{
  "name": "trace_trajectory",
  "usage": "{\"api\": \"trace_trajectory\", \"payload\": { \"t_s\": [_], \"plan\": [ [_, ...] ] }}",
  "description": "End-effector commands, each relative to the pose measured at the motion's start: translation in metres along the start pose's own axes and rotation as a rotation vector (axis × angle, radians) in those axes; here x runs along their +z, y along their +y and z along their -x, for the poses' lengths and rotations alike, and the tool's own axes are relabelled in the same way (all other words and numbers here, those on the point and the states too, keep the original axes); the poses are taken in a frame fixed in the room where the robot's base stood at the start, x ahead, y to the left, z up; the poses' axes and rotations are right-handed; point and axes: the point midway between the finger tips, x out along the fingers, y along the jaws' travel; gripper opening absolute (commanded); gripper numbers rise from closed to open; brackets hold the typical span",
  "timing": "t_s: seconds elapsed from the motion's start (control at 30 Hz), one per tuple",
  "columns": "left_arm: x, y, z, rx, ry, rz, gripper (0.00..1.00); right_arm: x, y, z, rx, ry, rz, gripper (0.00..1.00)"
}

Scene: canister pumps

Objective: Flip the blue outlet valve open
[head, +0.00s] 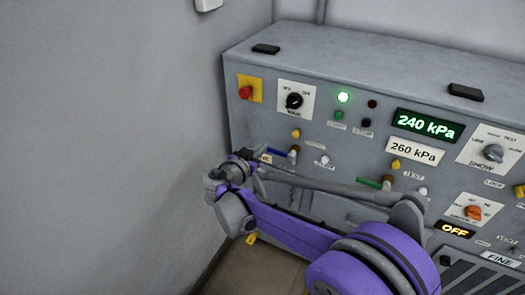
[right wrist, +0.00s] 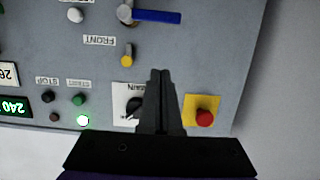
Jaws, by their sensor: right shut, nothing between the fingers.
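The blue outlet valve is on the grey panel. In the head view its blue handle (head: 278,152) points left from a brass body, roughly level, just right of my right gripper. In the right wrist view, which is upside down, the blue handle (right wrist: 157,16) lies at the top edge, pointing right. My right gripper (right wrist: 160,72) is shut and empty, its fingers apart from the handle in the picture. In the head view the right gripper (head: 243,155) is mostly hidden by my purple wrist. My left gripper is not in view.
A red button on a yellow plate (head: 246,91) and a black rotary knob (head: 294,101) sit above the valve. A green-handled valve (head: 370,183) is further right. A wall bounds the left.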

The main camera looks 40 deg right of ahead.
Motion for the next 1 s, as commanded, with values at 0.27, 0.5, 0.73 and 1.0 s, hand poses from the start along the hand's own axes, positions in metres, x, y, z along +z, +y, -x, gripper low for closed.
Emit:
{"api": "trace_trajectory", "payload": {
  "t_s": [0.27,0.5,0.73,1.0],
  "plan": [
    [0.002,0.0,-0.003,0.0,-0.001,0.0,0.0,0.0,0.002,-0.061,0.005,0.001,0.0,0.0],
    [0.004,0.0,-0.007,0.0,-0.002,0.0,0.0,0.022,0.0,-0.086,0.0,-0.001,0.001,0.0],
    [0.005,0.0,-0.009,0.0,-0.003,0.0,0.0,0.038,0.0,-0.09,0.0,0.0,0.0,0.0],
    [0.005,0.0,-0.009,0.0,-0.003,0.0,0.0,0.039,0.0,-0.09,0.0,0.0,0.0,0.0]
  ]
}}
